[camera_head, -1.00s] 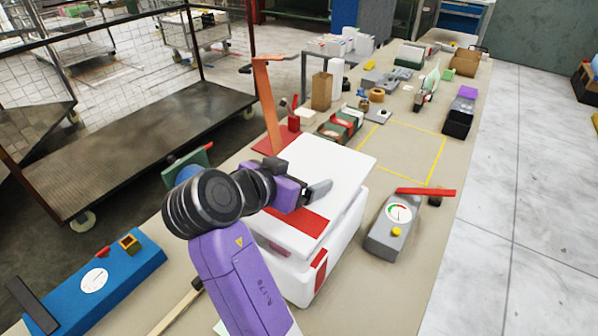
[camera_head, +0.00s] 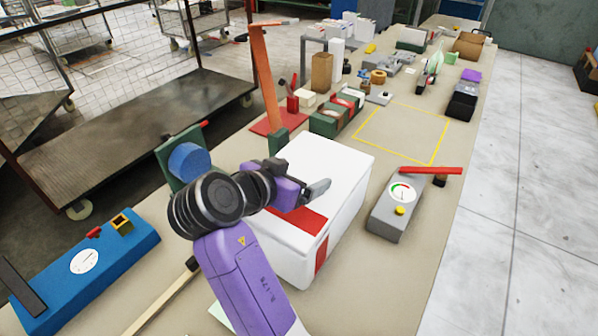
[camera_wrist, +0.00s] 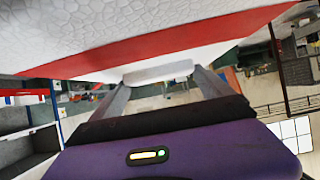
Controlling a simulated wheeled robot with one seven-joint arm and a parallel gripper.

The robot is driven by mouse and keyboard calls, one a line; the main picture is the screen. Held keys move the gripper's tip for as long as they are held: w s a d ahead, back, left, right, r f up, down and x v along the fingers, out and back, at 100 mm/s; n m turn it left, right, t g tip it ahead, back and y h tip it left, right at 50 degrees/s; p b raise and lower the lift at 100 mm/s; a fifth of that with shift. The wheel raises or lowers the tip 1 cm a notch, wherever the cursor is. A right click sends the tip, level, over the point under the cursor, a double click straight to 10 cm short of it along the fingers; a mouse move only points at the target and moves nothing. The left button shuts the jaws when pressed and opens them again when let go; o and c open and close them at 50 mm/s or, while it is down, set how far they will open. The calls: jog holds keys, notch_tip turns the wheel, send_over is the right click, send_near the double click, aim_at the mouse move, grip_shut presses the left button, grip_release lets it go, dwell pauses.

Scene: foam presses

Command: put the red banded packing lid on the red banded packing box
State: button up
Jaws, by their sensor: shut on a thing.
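The white packing lid (camera_head: 325,160) with a red band lies on top of the white packing box (camera_head: 280,254) with a red band. In the head view the lid's edges line up with the box walls, its band meets the band on the box side, and no clear gap shows. My gripper (camera_head: 316,190) is over the lid's top, shut on the lid. In the wrist view my gripper (camera_wrist: 160,76) has its two fingers at a white raised piece beside the textured white surface and red band. My arm hides the box's left part.
A grey gauge unit (camera_head: 397,205) with a red lever stands close to the right of the box. A blue unit (camera_head: 85,262) is at the left, and a green-and-blue device (camera_head: 186,160) is behind my arm. A yellow outlined square (camera_head: 400,135) on the bench is empty.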

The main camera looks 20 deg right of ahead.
jog(key=shift+f, duration=0.1)
jog(key=o, duration=1.1)
jog(key=shift+a, duration=0.1)
jog(key=b+v, duration=0.1)
jog(key=v, duration=0.5)
jog(key=shift+s+a+r, duration=0.2)
jog(key=shift+a, duration=0.1)
jog(key=shift+s+a+r, duration=0.2)
jog(key=shift+s+a, duration=0.05)
jog(key=shift+s, duration=0.1)
